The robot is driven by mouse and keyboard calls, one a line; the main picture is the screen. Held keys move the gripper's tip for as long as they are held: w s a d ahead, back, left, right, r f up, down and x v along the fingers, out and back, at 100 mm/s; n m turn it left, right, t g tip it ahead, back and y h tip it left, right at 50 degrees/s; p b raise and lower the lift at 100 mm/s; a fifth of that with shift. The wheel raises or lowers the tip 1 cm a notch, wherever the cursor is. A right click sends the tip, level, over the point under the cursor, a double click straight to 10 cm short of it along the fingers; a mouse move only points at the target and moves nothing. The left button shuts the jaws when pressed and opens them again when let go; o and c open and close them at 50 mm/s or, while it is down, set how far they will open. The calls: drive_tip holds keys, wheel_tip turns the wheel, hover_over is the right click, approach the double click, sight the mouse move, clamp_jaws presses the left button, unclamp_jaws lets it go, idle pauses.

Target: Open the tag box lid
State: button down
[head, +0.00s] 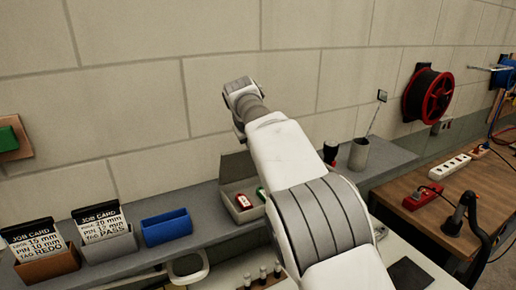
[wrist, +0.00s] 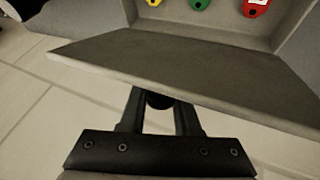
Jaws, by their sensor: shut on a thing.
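The grey tag box (head: 229,205) stands on the wall shelf, partly hidden by my arm. Its lid (head: 236,166) is raised at the back, and the inside shows. My gripper (wrist: 158,98) is shut on the dark round lid knob (wrist: 158,101). The head view hides my fingers behind the arm.
On the shelf (head: 216,224), a blue bin (head: 166,227) and two job-card holders stand left of the box. A grey cup (head: 359,154) stands right of my arm. The block wall is close behind. A wooden bench (head: 425,205) with power strips is at right.

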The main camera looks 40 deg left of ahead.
drive_tip(key=shift+s+a+f, duration=0.1)
drive_tip(key=c, duration=0.6)
unclamp_jaws()
drive_tip(key=shift+b+v, duration=0.45)
drive_tip(key=shift+v, duration=8.25)
